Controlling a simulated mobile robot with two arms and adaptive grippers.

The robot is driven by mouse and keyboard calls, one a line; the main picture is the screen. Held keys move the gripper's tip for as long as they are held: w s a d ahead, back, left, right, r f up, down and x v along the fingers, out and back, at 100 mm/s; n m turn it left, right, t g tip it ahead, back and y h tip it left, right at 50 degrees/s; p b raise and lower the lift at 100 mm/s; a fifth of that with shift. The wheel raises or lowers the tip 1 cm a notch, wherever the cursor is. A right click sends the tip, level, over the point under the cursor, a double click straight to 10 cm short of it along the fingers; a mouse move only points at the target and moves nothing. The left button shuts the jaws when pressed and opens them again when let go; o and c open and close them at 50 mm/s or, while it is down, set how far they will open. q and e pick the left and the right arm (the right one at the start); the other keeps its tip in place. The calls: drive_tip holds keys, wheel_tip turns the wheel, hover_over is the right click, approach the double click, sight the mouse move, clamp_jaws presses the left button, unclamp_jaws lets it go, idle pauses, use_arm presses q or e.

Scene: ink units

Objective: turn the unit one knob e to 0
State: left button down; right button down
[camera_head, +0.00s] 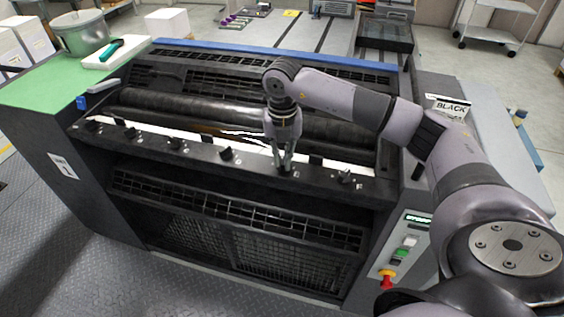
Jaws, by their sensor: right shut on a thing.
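The ink unit (90,200) is a dark machine with a label bearing a 1 on its left side. A row of several small black knobs runs along its front ledge, from the far left knob (93,126) to the far right knob (344,176). My right gripper (284,168) points down and is shut on the second knob from the right, which its fingers mostly hide. By its place in the row this looks like knob e, but letters and scale marks are too small to read. My left gripper is not in view.
A panel with a display, buttons and a red knob (387,277) is at the lower right. A small blue-grey tool (97,90) lies near the rollers. A BLACK sign (448,106) stands at the right.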

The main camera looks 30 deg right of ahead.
drive_tip(key=n+b, duration=0.3)
drive_tip(key=n, duration=0.2)
drive_tip(key=shift+d+f+n, duration=0.1)
drive_tip(key=shift+n, duration=0.3)
drive_tip(key=n+b, duration=0.1)
drive_tip(key=n, duration=0.2)
drive_tip(key=shift+d+n+b, duration=0.1)
drive_tip(key=shift+n+b, duration=0.5)
drive_tip(key=shift+n, duration=0.6)
drive_tip(key=c, duration=1.7)
unclamp_jaws()
wheel_tip(320, 180, up, 12)
